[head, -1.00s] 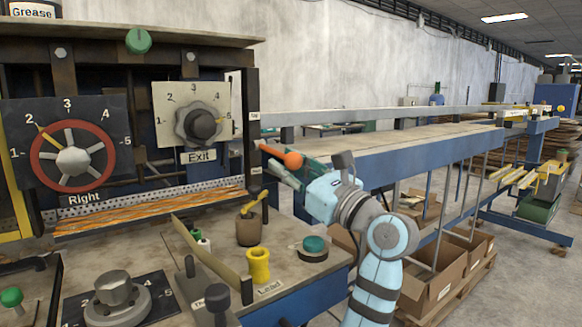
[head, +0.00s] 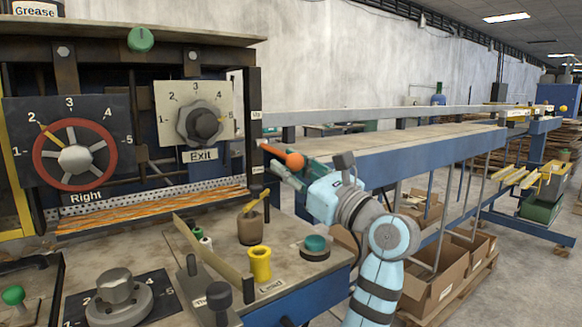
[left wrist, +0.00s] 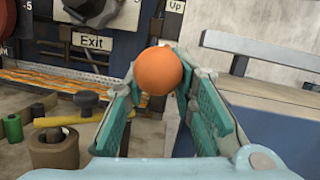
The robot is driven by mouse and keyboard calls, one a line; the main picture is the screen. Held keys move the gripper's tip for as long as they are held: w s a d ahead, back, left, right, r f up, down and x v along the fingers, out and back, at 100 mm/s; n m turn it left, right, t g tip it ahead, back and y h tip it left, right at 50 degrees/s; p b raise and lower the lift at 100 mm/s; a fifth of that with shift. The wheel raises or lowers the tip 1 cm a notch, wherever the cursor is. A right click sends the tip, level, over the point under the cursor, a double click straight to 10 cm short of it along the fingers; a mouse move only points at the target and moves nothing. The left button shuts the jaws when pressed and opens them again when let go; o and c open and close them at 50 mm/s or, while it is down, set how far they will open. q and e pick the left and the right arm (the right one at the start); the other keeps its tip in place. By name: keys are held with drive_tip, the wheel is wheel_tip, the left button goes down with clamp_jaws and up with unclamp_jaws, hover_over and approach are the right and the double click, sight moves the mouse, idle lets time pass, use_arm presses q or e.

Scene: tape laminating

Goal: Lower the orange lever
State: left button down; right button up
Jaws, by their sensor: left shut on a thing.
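In the left wrist view the orange knob (left wrist: 159,70) sits between the two fingertips. The knob hides most of the rod there. My right gripper is not in view.
The machine carries an Exit dial (head: 204,125) and a red-rimmed Right dial (head: 74,155). Below, the worktop holds a yellow spool (head: 260,264), a brown pot (head: 249,229) and a green-topped roll (head: 315,246). A long blue-sided conveyor table (head: 400,163) runs behind my gripper.

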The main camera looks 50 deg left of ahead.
use_arm(q)
drive_tip(key=shift+r, duration=0.1)
idle(0.3)
drive_tip(key=c, duration=1.4)
unclamp_jaws()
drive_tip(key=shift+s+a, duration=0.1)
drive_tip(key=shift+s, duration=0.05)
drive_tip(key=shift+d+f, duration=0.2)
drive_tip(key=shift+d, duration=0.25)
drive_tip(key=v, duration=0.7)
drive_tip(key=shift+r, duration=0.15)
drive_tip(key=shift+a, duration=0.15)
